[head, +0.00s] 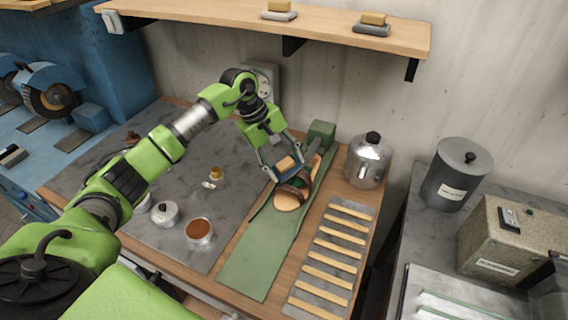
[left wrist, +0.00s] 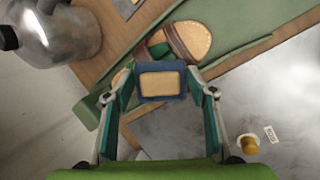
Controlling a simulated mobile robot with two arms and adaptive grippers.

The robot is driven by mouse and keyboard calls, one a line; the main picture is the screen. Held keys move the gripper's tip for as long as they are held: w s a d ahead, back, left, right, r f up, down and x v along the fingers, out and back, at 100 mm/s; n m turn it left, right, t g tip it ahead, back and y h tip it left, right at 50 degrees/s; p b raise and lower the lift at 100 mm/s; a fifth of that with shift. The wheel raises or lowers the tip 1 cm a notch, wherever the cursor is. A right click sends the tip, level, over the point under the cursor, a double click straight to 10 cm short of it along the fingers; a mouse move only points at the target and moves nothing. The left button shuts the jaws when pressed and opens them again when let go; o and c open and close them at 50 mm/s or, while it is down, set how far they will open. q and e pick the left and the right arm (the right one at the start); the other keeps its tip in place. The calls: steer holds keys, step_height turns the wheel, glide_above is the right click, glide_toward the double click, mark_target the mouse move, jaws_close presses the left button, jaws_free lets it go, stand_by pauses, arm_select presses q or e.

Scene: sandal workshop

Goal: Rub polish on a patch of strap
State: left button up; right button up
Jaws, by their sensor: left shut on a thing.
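My left gripper (head: 283,168) is shut on a small block (head: 288,162) with a tan face and a dark blue edge. In the left wrist view the block (left wrist: 162,82) sits between both fingertips (left wrist: 162,90). A tan sandal (head: 288,201) with brown straps lies on a green mat (head: 253,260), just below the gripper. In the left wrist view the brown strap (left wrist: 178,42) shows just beyond the block; I cannot tell whether they touch. An open tin of brown paste (head: 199,231) stands on the grey slab to the left. My right gripper is out of view.
A lidded pot (head: 165,213) and a small brass-coloured piece (head: 216,173) stand on the grey slab. A metal kettle-like vessel (head: 366,161) stands right of the mat, behind a slatted rack (head: 332,258). A shelf (head: 335,29) overhangs the back.

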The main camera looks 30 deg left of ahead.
mark_target(302, 177)
arm_select(q)
steer(key=shift+d+b, duration=0.35)
steer(key=shift+d, duration=1.6)
steer(key=shift+w+d+b, duration=0.1)
steer(key=shift+d+b, duration=0.4)
steer(key=shift+d, duration=0.7)
steer(key=shift+f+b, duration=0.15)
steer(key=shift+b, duration=0.25)
steer(key=shift+a+b, duration=0.7)
steer(key=shift+a, duration=0.65)
steer(key=shift+a+b, duration=0.45)
steer(key=shift+a, duration=0.6)
steer(key=shift+s+a, duration=0.2)
steer(key=shift+a, duration=0.7)
